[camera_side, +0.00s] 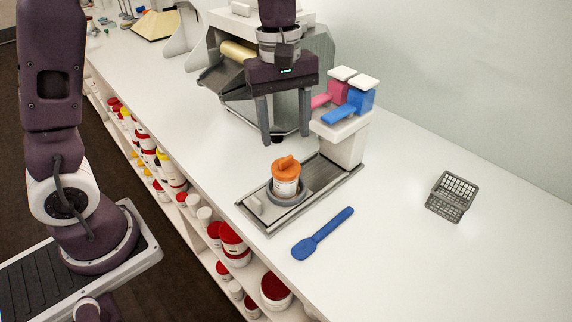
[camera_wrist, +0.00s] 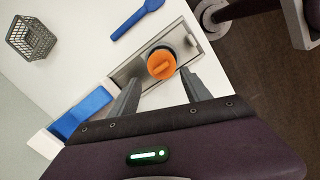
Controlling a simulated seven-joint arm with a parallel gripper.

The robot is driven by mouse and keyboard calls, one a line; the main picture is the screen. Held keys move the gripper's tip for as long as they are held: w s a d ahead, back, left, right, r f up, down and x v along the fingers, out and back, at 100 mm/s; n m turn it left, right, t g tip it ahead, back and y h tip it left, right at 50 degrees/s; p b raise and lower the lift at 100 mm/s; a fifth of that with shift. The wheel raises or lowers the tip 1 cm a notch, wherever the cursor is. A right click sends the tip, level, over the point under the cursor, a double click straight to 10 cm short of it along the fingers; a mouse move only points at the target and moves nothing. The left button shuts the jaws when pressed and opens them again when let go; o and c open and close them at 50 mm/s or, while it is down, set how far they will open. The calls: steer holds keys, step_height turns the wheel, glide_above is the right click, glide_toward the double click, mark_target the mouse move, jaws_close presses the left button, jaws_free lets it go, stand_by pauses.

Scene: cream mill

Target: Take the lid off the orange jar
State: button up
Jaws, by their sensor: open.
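The orange jar (camera_side: 286,184) is a white labelled jar with an orange lid (camera_side: 286,166) that has a raised grip bar across its top. It stands upright in a grey round holder (camera_side: 287,195) on a metal tray (camera_side: 318,178). The lid sits on the jar, and it also shows in the wrist view (camera_wrist: 161,64). My gripper (camera_side: 289,140) is open and empty, pointing down. In the side view it hangs above and behind the jar. In the wrist view the lid lies ahead of and between the fingertips (camera_wrist: 164,82), apart from both.
A white dispenser (camera_side: 345,138) with pink and blue levers stands at the tray's back end. A blue spatula (camera_side: 322,234) lies in front of the tray. A grey basket (camera_side: 451,196) stands to the right. A machine (camera_side: 240,70) stands behind my gripper. The right counter is mostly clear.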

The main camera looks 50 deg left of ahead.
mark_target(286, 158)
steer(key=f+n, duration=0.2)
steer(key=f, duration=0.1)
steer(key=f+n, duration=0.2)
steer(key=f, duration=0.1)
steer(key=shift+s+d+n, duration=0.1)
steer(key=shift+d+n, duration=0.1)
steer(key=shift+n, duration=0.1)
jaws_close()
